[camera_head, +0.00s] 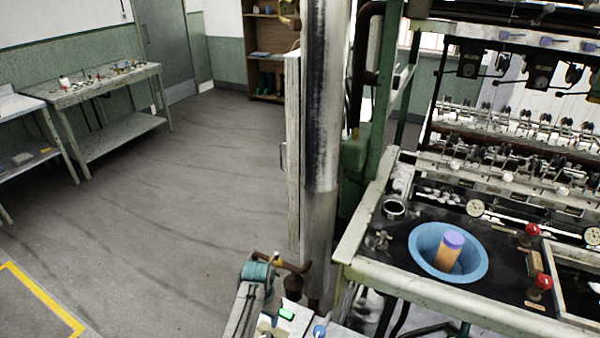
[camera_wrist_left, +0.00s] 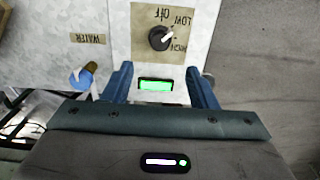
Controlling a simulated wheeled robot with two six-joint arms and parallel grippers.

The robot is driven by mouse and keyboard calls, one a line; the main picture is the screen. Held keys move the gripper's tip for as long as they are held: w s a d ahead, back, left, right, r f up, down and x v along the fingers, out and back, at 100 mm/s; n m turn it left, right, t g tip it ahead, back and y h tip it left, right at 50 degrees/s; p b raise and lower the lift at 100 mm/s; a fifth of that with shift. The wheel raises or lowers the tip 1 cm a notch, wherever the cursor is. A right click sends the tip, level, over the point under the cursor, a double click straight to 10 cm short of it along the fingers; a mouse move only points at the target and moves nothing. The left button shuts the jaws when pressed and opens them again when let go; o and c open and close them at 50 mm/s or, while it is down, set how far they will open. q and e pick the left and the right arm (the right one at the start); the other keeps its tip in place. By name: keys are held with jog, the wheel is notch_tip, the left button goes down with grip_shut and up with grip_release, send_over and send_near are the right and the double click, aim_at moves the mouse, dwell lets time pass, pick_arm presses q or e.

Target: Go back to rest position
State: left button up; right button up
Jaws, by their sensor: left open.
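My left gripper (camera_head: 262,276) is at the bottom of the head view, beside a pale control box with a small green display (camera_head: 286,314). In the left wrist view its two blue fingers (camera_wrist_left: 160,84) stand apart with nothing between them. Behind the gap is the green display (camera_wrist_left: 155,86) on the box. Above it is a black knob (camera_wrist_left: 160,39) on a tan label with OFF, LOW and HIGH. It cannot be told whether the fingers touch the box. My right gripper is in neither view.
A blue basin (camera_head: 422,238) with an orange, purple-topped cylinder (camera_head: 447,254) sits in the reeling machine's black top at right. A pale column (camera_head: 321,130) stands mid-view. A blue valve knob (camera_wrist_left: 83,78) is beside the WATER label. Open floor (camera_head: 180,200) lies left, before a workbench (camera_head: 95,90).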

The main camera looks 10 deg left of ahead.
pick_arm(q)
jog(key=s+a+n+t, duration=0.1)
jog(key=s+a+n, duration=0.1)
jog(key=s+a, duration=0.55)
jog(key=s+a+r+t, duration=0.1)
jog(key=s+r, duration=0.4)
jog(key=s, duration=0.3)
jog(key=s+a+r+n+t+y, duration=0.1)
jog(key=s+r, duration=0.3)
jog(key=s, duration=0.4)
jog(key=s+a+r+t, duration=0.1)
jog(key=s+r, duration=0.4)
jog(key=s, duration=0.2)
jog(key=s+a+f+g+b, duration=0.1)
jog(key=a+f+b, duration=0.1)
jog(key=f, duration=1.6)
jog(key=a+f+g+b, duration=0.1)
jog(key=f+b, duration=0.2)
jog(key=f, duration=1.5)
jog(key=s+a+f+b, duration=0.1)
jog(key=s+f+b, duration=0.2)
jog(key=s+f, duration=1.5)
notch_tip(320, 180, down, 3)
jog(key=shift+a+f+n+g, duration=0.2)
jog(key=shift+n+g, duration=0.1)
jog(key=shift+g, duration=0.1)
